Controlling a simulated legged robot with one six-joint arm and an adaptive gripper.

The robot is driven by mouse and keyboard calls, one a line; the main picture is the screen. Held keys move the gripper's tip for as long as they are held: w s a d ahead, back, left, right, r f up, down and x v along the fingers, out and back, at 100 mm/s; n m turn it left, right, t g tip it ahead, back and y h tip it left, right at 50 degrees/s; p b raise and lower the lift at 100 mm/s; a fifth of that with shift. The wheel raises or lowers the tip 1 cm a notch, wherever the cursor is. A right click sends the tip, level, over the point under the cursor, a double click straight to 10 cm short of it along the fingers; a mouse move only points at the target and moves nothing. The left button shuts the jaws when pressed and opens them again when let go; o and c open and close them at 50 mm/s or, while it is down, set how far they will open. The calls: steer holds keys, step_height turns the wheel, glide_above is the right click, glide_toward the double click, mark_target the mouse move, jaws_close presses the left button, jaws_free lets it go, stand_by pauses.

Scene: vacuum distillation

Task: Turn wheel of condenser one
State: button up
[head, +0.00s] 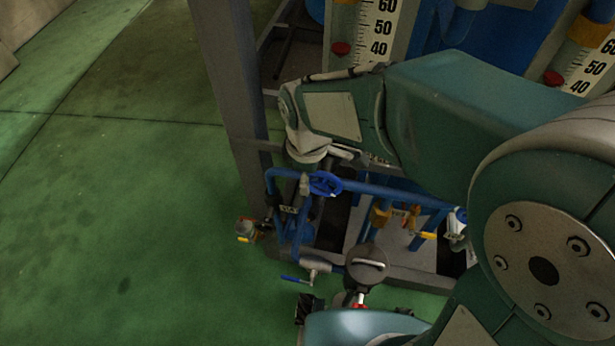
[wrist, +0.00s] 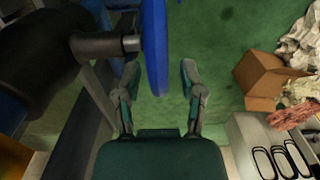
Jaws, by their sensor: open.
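A blue handwheel (head: 325,183) shows in the head view among the blue pipes, just below the bend of my arm. In the wrist view a blue wheel (wrist: 155,45) appears edge-on, on a grey shaft (wrist: 105,45) that runs to the left. My gripper (wrist: 160,76) is open in the wrist view. Its two fingers stand apart to the left and right of the wheel's lower rim, with gaps visible on both sides. I see no contact. In the head view my arm covers part of the rig, and I cannot make out the fingers clearly.
Gauges with number scales (head: 380,30) stand at the back. A grey post (head: 230,80) rises left of the pipes. Lower valves include one with a blue lever (head: 292,279). Green floor (head: 110,200) is open at left. A cardboard box (wrist: 268,78) lies right in the wrist view.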

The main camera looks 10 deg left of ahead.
steer(key=shift+d+f, duration=0.15)
steer(key=shift+f, duration=0.2)
jaws_close()
steer(key=shift+r+y, duration=0.25)
steer(key=shift+y, duration=0.75)
jaws_free()
